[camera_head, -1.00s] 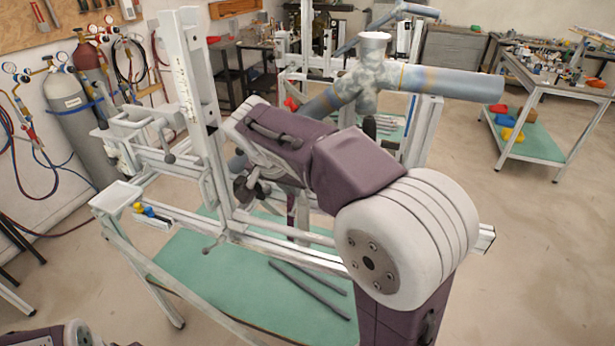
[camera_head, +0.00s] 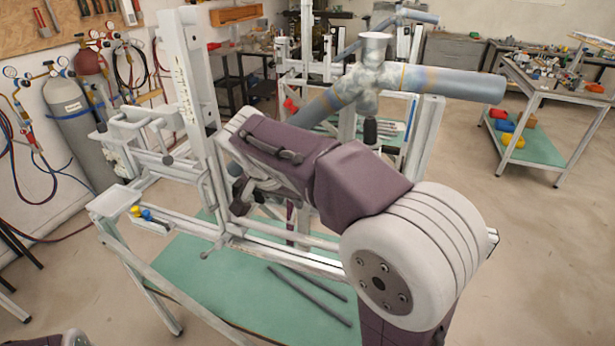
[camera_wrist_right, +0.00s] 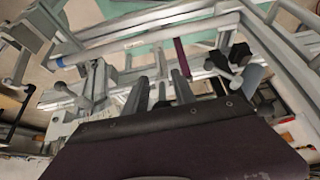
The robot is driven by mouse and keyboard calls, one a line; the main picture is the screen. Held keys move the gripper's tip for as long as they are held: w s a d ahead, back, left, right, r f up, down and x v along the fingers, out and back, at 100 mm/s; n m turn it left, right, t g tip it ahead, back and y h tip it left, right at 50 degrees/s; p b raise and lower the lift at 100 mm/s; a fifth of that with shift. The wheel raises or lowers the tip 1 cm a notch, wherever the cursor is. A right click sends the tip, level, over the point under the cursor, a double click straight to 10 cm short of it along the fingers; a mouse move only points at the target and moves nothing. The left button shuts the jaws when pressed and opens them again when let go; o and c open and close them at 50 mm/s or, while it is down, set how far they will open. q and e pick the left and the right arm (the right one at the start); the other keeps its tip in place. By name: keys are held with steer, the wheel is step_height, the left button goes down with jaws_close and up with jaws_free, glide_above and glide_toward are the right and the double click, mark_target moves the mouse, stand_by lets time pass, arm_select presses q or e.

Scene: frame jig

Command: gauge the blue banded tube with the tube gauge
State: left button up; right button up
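In the right wrist view a pale tube with a blue band (camera_wrist_right: 62,62) runs across the upper left, over a green surface. My right gripper (camera_wrist_right: 158,90) shows two grey fingers set apart with nothing clear between them. The tube lies beyond the fingers and apart from them. In the head view my right gripper (camera_head: 238,195) is by the foot of the white upright, mostly hidden by my wrist. I cannot make out the tube gauge for certain in either view. My left gripper is outside both views.
A white frame upright (camera_head: 190,80) and rails stand close around my right gripper. A large grey branched pipe (camera_head: 370,80) is behind my arm. Dark rods (camera_head: 310,295) lie on the green shelf (camera_head: 230,285). A blue-topped piece (camera_head: 148,214) and a yellow one sit on the left rail.

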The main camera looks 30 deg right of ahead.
steer(key=p+v, duration=0.4)
steer(key=v, duration=0.3)
stand_by(0.6)
steer(key=shift+d, duration=0.15)
